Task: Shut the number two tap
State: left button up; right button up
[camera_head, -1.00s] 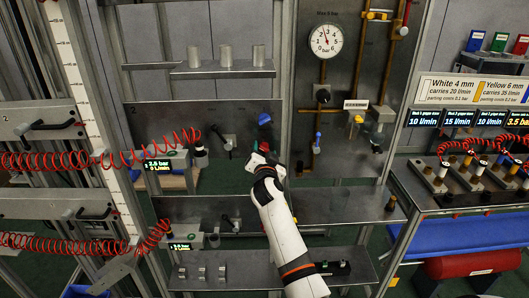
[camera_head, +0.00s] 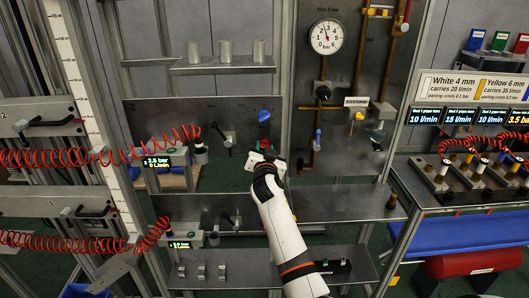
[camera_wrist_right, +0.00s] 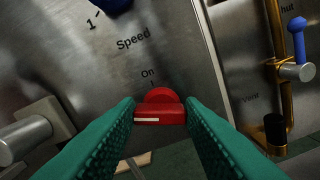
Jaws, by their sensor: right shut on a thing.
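My right gripper (camera_head: 258,158) is at the dark panel, below a blue knob (camera_head: 264,116). In the right wrist view its green fingertips (camera_wrist_right: 159,112) are closed on both sides of a red knob (camera_wrist_right: 159,106), under the word "On". The knob's white mark lies roughly level. A blue-handled tap (camera_wrist_right: 297,45) stands on the pipe at right in that view, near lettering ending in "hut"; the head view shows its handle (camera_head: 317,141). A yellow-handled tap (camera_head: 359,116) is further right. I cannot read a number on either tap. My left gripper is not in view.
A pressure gauge (camera_head: 326,37) hangs above the pipes. A shelf (camera_head: 330,207) runs below my right gripper. Red coiled hoses (camera_head: 110,153) stretch across the left. A bench with several valves (camera_head: 478,170) and small displays stands at right.

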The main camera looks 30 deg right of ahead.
jog(key=shift+n+b, duration=0.55)
jog(key=shift+n, duration=1.65)
jog(key=o, duration=1)
jog(key=shift+a, duration=0.15)
jog(key=b+v, duration=0.2)
jog(key=v, duration=1)
